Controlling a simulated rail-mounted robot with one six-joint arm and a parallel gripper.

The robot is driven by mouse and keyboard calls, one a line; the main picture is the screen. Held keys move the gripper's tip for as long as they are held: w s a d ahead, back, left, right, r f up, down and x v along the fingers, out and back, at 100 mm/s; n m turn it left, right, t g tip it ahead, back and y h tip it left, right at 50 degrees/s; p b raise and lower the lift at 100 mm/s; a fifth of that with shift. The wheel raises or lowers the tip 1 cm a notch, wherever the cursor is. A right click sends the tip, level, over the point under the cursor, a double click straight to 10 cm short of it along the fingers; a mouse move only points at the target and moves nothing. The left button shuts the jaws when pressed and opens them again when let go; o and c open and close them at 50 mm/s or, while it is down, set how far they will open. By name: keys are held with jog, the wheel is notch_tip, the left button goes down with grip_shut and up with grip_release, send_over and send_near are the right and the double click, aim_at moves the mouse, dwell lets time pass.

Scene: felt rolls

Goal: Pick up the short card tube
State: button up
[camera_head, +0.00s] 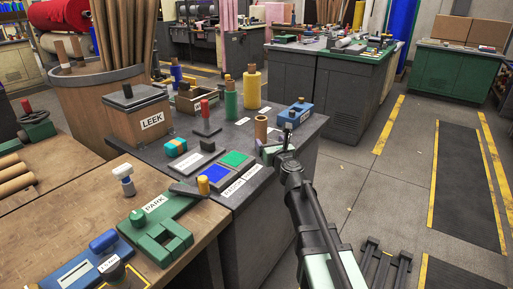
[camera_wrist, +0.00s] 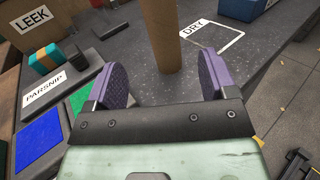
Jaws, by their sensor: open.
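The short card tube (camera_head: 261,127) is a plain brown cylinder standing upright near the front right part of the dark grey counter. In the wrist view the tube (camera_wrist: 163,35) rises between and just beyond my fingertips, with its top cut off by the frame edge. My gripper (camera_wrist: 163,77) is open, with a purple padded finger on each side and clear space between each finger and the tube. In the head view my gripper (camera_head: 274,148) is just in front of the tube and hides its lower end.
The dark counter (camera_head: 233,133) also holds a blue block device (camera_head: 295,113), yellow and green rolls, a red-topped stand (camera_head: 206,115) and blue and green squares. A LEEK box (camera_head: 140,112) stands left. A white DRY outline (camera_wrist: 220,42) lies right of the tube. Floor is open to the right.

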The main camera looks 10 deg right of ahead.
aim_at(263, 131)
jog(key=w, duration=0.7)
jog(key=w+a, duration=0.1)
jog(key=w, duration=0.3)
jog(key=shift+a+r, duration=0.1)
jog(key=shift+s, duration=0.15)
jog(key=shift+c, duration=0.3)
jog(key=c, duration=0.9)
